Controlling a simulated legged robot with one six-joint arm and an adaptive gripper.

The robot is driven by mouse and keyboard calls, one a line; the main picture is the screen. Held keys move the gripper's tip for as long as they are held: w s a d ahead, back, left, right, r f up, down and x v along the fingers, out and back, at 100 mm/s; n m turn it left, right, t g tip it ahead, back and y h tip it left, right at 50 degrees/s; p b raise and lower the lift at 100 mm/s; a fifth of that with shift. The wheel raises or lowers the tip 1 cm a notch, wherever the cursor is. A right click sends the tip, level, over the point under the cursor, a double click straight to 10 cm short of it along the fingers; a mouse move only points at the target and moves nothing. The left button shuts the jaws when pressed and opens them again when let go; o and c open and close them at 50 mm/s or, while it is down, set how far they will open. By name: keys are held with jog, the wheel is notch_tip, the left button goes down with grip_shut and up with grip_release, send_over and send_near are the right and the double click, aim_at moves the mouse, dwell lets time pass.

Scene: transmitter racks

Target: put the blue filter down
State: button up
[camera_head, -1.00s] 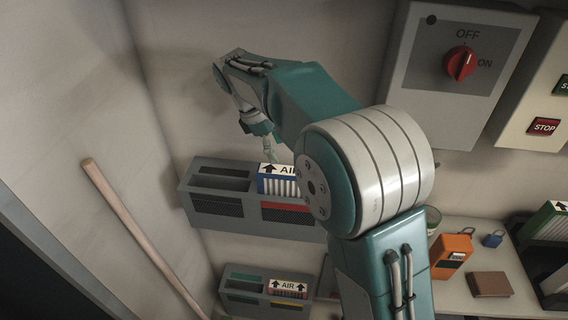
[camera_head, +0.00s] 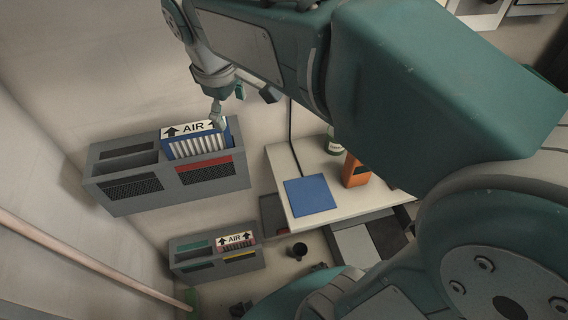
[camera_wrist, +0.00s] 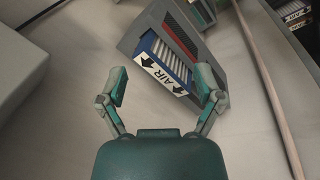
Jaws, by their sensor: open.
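The blue filter (camera_head: 196,143), with a white AIR label and two black arrows, stands upright in a slot of the grey wall rack (camera_head: 122,193). In the wrist view the blue filter (camera_wrist: 163,61) lies beyond and between the spread fingers. My gripper (camera_wrist: 163,92) is open, with nothing between its fingertips. In the head view my gripper (camera_head: 229,107) is just above the filter's right end; I cannot tell there whether a finger touches it. The rack (camera_wrist: 150,24) has a red strip below the filter's slot.
A lower rack (camera_head: 215,264) holds a smaller AIR-labelled filter (camera_head: 235,240). To the right is a white table (camera_head: 332,201) with a blue mat (camera_head: 310,195) and an orange box (camera_head: 355,171). A wooden pole (camera_head: 85,261) leans at the left.

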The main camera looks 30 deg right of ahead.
jog(key=s+d+f+m+t, duration=0.1)
jog(key=s+d+f+m, duration=0.1)
jog(key=s+m, duration=0.2)
jog(key=s+d+f+m+t+y, duration=0.1)
jog(key=s+d+f+m+t, duration=0.1)
jog(key=s, duration=0.6)
jog(key=shift+s+f+m+t, duration=0.3)
jog(key=shift+s+m, duration=0.1)
jog(key=shift+m, duration=0.5)
dwell(0.7)
